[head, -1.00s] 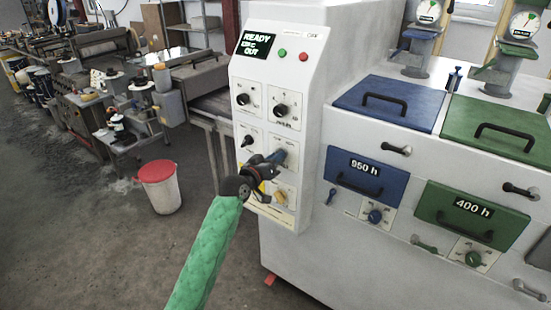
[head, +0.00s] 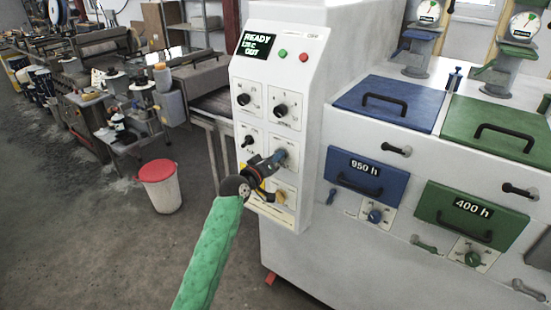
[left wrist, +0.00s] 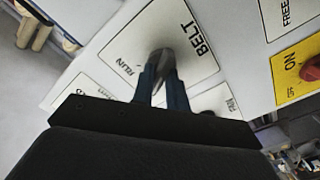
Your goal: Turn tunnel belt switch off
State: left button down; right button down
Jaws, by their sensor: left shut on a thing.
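The belt switch is a grey knob (left wrist: 163,58) on a white plate marked BELT and RUN (left wrist: 190,22) in the left wrist view. My left gripper (left wrist: 163,76) is shut on this knob, with one dark blue finger on each side. In the head view the left gripper (head: 276,160) reaches the lower right part of the white control panel (head: 306,110). The gripper partly covers the knob and its plate, and the OFF mark cannot be read. My right gripper is not in view.
A yellow plate marked ON with a red knob (left wrist: 312,69) is close by in the left wrist view. Other knobs (head: 281,110) sit above on the panel. Blue and green drawers (head: 350,185) stand to the right. A red-lidded bin (head: 158,185) stands on open floor at left.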

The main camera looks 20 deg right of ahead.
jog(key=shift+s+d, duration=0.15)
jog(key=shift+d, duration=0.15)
pick_arm(q)
jog(key=shift+a, duration=0.1)
jog(key=c, duration=1.5)
grip_release()
jog(key=shift+w, duration=0.1)
jog(key=shift+o, duration=0.2)
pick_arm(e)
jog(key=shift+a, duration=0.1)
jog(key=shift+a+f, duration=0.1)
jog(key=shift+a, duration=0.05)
